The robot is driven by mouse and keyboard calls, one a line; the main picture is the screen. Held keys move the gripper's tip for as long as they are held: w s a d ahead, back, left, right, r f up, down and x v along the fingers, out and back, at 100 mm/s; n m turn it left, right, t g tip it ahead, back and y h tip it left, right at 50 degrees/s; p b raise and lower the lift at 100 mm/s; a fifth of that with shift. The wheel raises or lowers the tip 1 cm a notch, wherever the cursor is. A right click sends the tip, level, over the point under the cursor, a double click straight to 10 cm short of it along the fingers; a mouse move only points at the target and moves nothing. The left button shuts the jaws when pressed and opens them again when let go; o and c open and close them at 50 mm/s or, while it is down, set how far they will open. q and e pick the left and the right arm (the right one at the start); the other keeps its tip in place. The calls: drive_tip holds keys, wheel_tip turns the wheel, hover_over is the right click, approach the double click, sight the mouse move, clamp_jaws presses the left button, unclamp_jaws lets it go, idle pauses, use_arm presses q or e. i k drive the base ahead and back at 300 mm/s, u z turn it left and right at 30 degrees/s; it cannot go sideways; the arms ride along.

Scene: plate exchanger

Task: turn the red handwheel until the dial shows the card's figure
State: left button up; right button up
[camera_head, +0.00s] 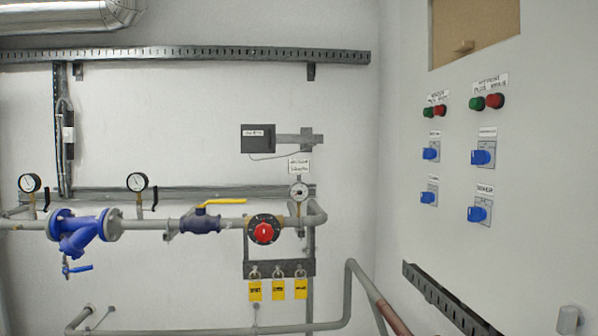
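The red handwheel (264,232) sits on a dark round flange on the horizontal grey pipe, right of the yellow-levered valve. A small round white-faced dial (299,191) is on the pipework just above and right of the handwheel. Its pointer and figures are too small to read. A small white card (299,165) with dark writing hangs right above the dial. Its text is also too small to read. Neither of my grippers shows in the head view, and nothing touches the handwheel.
A valve with a yellow lever (222,201) and a blue strainer (82,232) share the pipe. Two black-rimmed gauges (137,182) stand above it. Yellow tags (278,290) hang on padlocks below the handwheel. A bent pipe (348,290) runs lower. A panel with blue switches (483,153) is at right.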

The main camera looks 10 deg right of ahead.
sight(263, 233)
drive_tip(key=u, duration=0.55)
drive_tip(key=k, duration=0.65)
drive_tip(key=u, duration=0.15)
drive_tip(key=i, duration=1.4)
drive_tip(key=z, duration=1.05)
drive_tip(key=i, duration=0.5)
drive_tip(key=z, duration=0.15)
